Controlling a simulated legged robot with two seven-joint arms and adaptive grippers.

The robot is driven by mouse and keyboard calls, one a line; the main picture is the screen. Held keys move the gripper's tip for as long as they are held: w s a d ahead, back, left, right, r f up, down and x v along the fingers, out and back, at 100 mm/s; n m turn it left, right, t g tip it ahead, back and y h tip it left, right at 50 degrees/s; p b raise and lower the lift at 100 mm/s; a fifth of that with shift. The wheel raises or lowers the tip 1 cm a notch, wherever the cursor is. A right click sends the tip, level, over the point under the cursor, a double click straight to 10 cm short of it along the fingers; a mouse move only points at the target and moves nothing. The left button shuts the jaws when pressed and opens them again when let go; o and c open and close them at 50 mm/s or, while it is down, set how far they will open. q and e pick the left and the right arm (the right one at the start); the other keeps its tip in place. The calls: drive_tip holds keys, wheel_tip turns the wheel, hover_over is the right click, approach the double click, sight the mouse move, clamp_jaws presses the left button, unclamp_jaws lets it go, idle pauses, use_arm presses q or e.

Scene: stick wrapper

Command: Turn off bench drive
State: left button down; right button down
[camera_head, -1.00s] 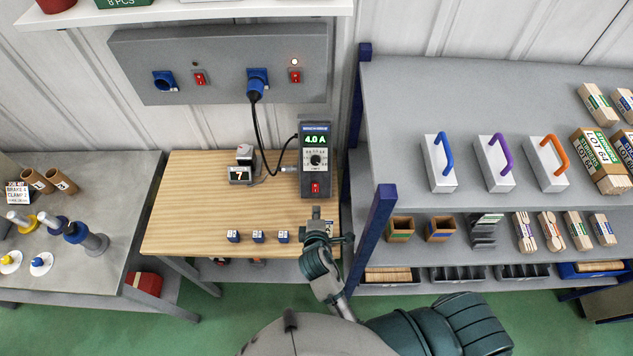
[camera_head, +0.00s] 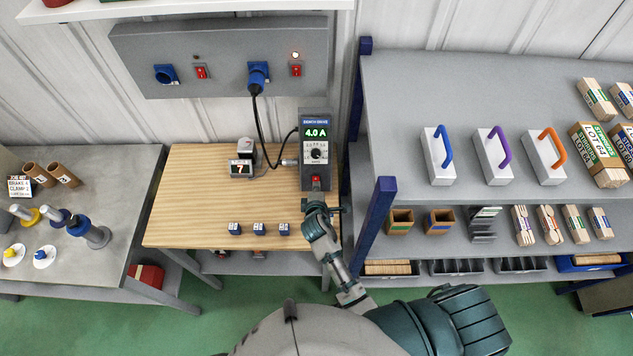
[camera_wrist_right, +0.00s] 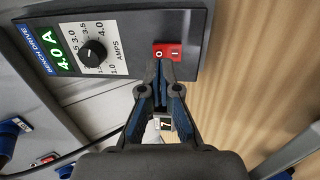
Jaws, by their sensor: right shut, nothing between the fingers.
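The bench drive (camera_head: 316,165) is a dark grey box standing at the back right of the wooden table. Its green display reads 4.0 A, with a dial below it. Its red rocker switch (camera_wrist_right: 167,51), marked O and I, shows in the right wrist view just beyond the fingertips. My right gripper (camera_wrist_right: 160,66) is shut and empty, with its tips at the lower edge of the switch; I cannot tell whether they touch it. In the head view the right gripper (camera_head: 315,189) is in front of the drive and covers part of the switch. My left gripper is not in view.
A wall panel (camera_head: 220,85) holds two blue sockets and red switches; a black cable runs from one plug to the drive. Several small blue-and-white blocks (camera_head: 259,229) lie along the table's front. A shelf post (camera_head: 372,225) stands close right of my arm.

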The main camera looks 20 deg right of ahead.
sight(315, 179)
drive_tip(key=shift+x, duration=1.2)
drive_tip(key=shift+w+a+f, duration=0.1)
drive_tip(key=shift+w+a, duration=0.15)
drive_tip(key=shift+w, duration=0.1)
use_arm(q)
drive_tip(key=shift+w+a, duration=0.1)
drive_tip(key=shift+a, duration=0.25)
use_arm(e)
drive_tip(key=shift+w+f, duration=0.1)
drive_tip(key=shift+w, duration=0.05)
drive_tip(key=shift+d, duration=0.1)
